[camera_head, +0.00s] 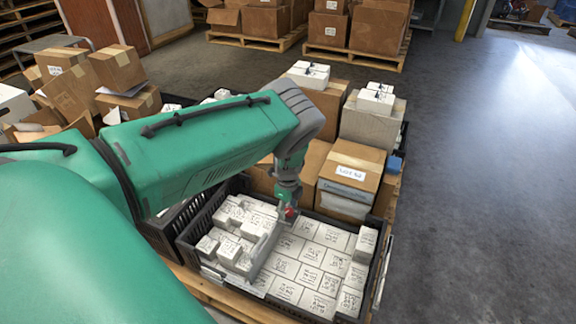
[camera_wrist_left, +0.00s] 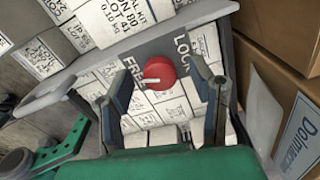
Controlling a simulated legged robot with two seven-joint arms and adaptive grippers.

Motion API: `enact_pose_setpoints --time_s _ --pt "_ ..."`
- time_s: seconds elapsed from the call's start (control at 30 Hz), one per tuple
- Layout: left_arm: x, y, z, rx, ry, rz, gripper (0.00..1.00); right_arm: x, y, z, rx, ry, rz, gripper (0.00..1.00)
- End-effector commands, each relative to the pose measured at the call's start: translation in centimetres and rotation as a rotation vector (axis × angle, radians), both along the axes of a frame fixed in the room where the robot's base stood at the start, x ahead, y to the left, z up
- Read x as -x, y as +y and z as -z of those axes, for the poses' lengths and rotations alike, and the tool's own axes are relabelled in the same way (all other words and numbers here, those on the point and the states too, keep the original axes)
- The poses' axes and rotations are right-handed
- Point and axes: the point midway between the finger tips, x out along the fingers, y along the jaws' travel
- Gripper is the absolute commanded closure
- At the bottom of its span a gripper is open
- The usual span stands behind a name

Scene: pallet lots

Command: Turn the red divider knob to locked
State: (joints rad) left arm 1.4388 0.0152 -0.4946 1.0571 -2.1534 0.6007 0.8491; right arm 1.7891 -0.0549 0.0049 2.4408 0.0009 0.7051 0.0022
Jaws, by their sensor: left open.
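The red divider knob (camera_wrist_left: 159,73) sits on the grey divider (camera_wrist_left: 222,38), between the printed words FREE and LOCK. Its white pointer mark points left, on the FREE side. My left gripper (camera_wrist_left: 160,66) is open, with one finger on each side of the knob; I cannot tell whether they touch it. In the head view the knob (camera_head: 290,212) shows as a small red spot just below my left gripper (camera_head: 287,207), at the far end of the divider (camera_head: 262,254). My right gripper is not in view.
The divider splits a black crate (camera_head: 186,246) of white labelled boxes, with some stacked higher on the left. Cardboard boxes (camera_head: 352,167) stand close behind the crate; one (camera_wrist_left: 280,30) is close on the right in the wrist view. Open floor (camera_head: 480,190) lies to the right.

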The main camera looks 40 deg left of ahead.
Motion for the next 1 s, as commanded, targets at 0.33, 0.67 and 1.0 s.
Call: enact_pose_setpoints --time_s 0.33,0.67,1.0 --pt "-0.04 -0.05 0.95 -0.001 -0.001 0.0 0.5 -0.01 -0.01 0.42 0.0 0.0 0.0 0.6" --pt "-0.04 0.01 1.01 0.0 -0.001 0.0 0.99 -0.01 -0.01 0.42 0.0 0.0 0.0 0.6" --pt "-0.08 0.1 1.06 -0.003 -0.002 0.058 0.99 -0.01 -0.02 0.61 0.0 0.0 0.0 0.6"
